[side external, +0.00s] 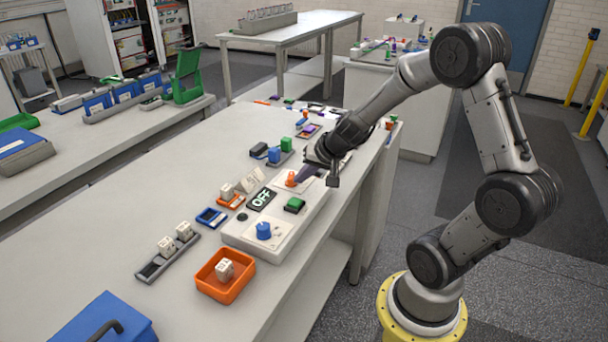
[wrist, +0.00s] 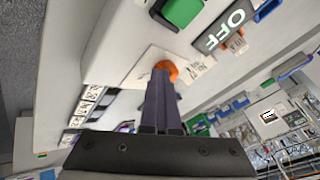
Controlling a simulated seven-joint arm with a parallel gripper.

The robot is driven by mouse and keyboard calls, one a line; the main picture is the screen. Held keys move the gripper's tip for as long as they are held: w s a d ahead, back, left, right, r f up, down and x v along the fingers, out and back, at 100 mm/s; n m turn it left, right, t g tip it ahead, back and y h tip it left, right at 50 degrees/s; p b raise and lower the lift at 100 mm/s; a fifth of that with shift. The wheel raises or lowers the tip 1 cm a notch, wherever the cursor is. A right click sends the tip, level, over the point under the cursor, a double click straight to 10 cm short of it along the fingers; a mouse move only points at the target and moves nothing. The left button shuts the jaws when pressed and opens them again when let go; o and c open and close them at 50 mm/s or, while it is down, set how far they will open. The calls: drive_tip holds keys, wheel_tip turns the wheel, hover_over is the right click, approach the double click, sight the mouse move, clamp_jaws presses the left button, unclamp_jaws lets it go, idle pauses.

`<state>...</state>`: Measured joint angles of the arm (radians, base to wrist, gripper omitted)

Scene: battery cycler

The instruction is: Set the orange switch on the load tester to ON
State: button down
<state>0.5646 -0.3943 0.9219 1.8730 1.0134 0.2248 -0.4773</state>
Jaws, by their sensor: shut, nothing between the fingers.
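The load tester (side external: 238,232) is a pale box on the near part of the bench. Its orange switch (side external: 291,179) stands on a light plate at the far end of the box; it also shows in the wrist view (wrist: 167,68). A black sign on the box reads OFF (side external: 262,198). My gripper (side external: 301,178) is shut and empty, with its purple fingers right at the orange switch. In the wrist view, the fingertips (wrist: 162,80) overlap the lower part of the switch. I cannot tell whether they touch it.
A green button (side external: 294,205) and a blue knob (side external: 264,231) are on the same box. An orange tray (side external: 240,290) holding a white block stands in front. Grey and blue holders lie left of the box. Small coloured parts lie behind it. Bare bench lies to the left.

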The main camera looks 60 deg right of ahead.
drive_tip(key=shift+w+a, duration=0.25)
drive_tip(key=shift+a, duration=0.25)
drive_tip(key=shift+w+a, duration=0.2)
drive_tip(key=shift+a, duration=0.25)
drive_tip(key=shift+w+a, duration=0.35)
drive_tip(key=shift+w, duration=0.3)
drive_tip(key=shift+d, duration=0.15)
drive_tip(key=shift+w+d+r, duration=0.1)
drive_tip(key=shift+d, duration=0.65)
drive_tip(key=s+a, duration=0.3)
drive_tip(key=a, duration=0.1)
drive_tip(key=shift+s, duration=0.25)
drive_tip(key=s+a+r, duration=0.1)
drive_tip(key=a+r, duration=0.4)
drive_tip(key=r, duration=0.2)
drive_tip(key=shift+a+r, duration=0.3)
drive_tip(key=shift+a, duration=0.05)
